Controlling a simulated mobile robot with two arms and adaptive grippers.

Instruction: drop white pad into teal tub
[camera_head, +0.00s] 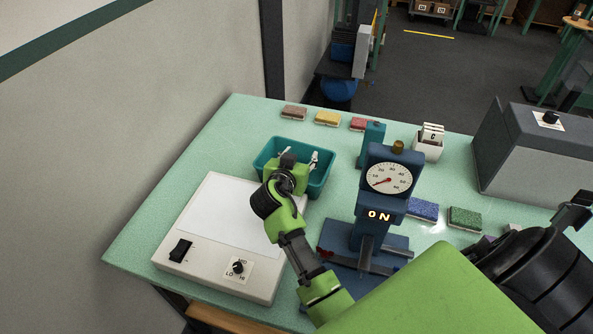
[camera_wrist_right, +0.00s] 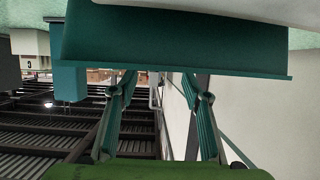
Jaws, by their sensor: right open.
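The teal tub (camera_head: 322,176) stands on the table behind the white control box. My right gripper (camera_head: 299,158) is over the tub in the head view and hides much of its inside. In the right wrist view the gripper (camera_wrist_right: 158,85) is open, with nothing visible between its fingers. The teal tub's wall (camera_wrist_right: 175,45) spans the top of that view. I cannot make out a white pad in either view; the tub's contents are hidden. My left gripper is not in view.
A white control box (camera_head: 225,225) lies in front of the tub. A blue dial press (camera_head: 384,215) showing ON stands to its right. Tan (camera_head: 294,112), yellow (camera_head: 327,118) and red (camera_head: 360,124) pads lie behind. Blue (camera_head: 423,210) and green (camera_head: 465,218) pads lie right of the press.

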